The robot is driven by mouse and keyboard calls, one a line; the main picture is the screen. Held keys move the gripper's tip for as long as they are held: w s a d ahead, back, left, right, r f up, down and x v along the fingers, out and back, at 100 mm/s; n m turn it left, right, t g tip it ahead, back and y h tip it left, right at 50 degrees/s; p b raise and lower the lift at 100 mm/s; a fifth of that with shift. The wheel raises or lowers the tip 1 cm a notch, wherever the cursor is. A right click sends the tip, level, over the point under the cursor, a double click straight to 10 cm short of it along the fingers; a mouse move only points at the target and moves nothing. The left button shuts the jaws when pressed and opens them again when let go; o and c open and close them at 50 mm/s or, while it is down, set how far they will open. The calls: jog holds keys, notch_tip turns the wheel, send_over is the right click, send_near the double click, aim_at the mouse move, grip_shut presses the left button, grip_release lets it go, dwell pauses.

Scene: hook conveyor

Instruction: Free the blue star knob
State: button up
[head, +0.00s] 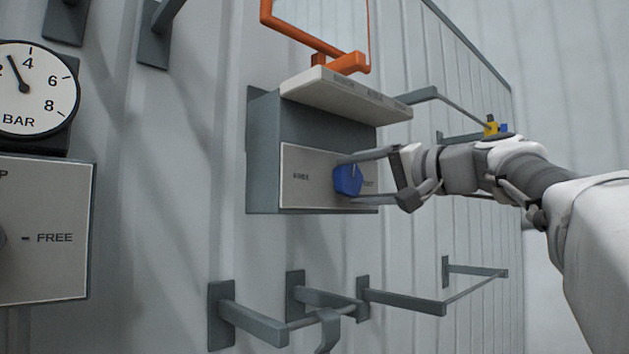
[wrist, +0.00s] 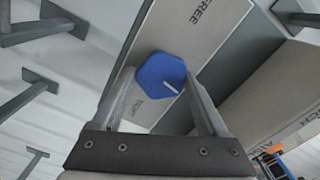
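The blue star knob (head: 347,181) sits on a pale panel (head: 308,188) on the front of a grey wall box. The panel reads FREE at left; a second label at right is partly hidden. My gripper (head: 352,178) reaches in from the right, one finger above and one below the knob. In the wrist view the knob (wrist: 160,76) lies between the spread fingertips (wrist: 159,82). The fingers look open, with little room beside the knob; contact is not clear.
A pale lettered ledge (head: 345,95) juts out just above the knob, with an orange frame (head: 315,40) over it. Grey wall brackets (head: 250,323) stick out below. A pressure gauge (head: 35,88) and another FREE panel (head: 45,230) are at left.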

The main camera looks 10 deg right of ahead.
jog(key=o, duration=0.3)
jog(key=p+v, duration=0.1)
jog(key=v, duration=1.6)
jog(key=shift+s+d, duration=0.15)
jog(key=s+a+f+n+g+h, duration=0.1)
jog(key=s+a+f+g+h, duration=0.2)
jog(key=f, duration=0.8)
jog(key=s+a+f+g+h, duration=0.15)
jog(key=a+f, duration=0.35)
jog(key=f, duration=0.5)
jog(key=s+a+f+n+g+h, duration=0.1)
jog(key=s+a+f+g+h, duration=0.2)
jog(key=f, duration=0.8)
jog(key=s+f+n+g+h, duration=0.25)
jog(key=s+f+n, duration=0.2)
jog(key=f, duration=0.65)
notch_tip(320, 180, up, 14)
jog(key=t+p, duration=0.1)
jog(key=p, duration=1.3)
jog(key=shift+m+h, duration=0.3)
jog(key=shift+m, duration=0.15)
